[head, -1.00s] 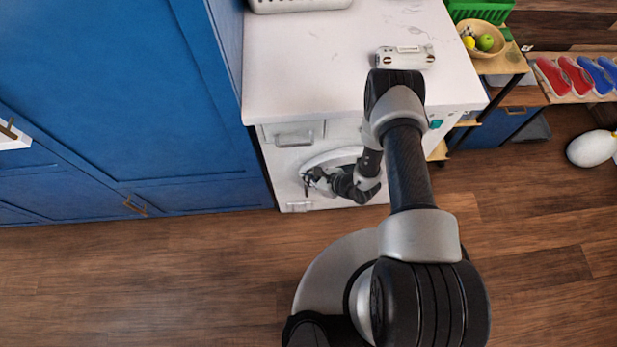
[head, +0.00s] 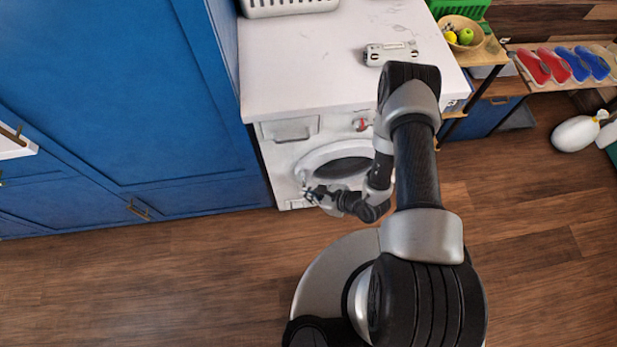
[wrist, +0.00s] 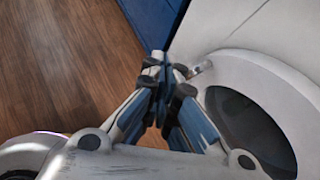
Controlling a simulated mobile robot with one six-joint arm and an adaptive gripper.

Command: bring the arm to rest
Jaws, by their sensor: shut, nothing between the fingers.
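My gripper (head: 311,194) is low in front of the white washing machine (head: 287,160), near the left side of its round door (head: 325,158). In the wrist view my gripper (wrist: 163,60) has its fingers together with nothing between them. The door's dark glass (wrist: 250,130) fills the right of that view, with a small handle (wrist: 202,68) at its rim close to the fingertips. The door looks closed. I cannot tell whether the fingertips touch the machine.
Tall blue cabinets (head: 110,90) stand left of the machine. A white device (head: 390,53) and a basket (head: 290,7) are on the countertop (head: 310,60). A shelf with a fruit bowl (head: 460,32) is at the right. The wooden floor (head: 150,290) is open in front.

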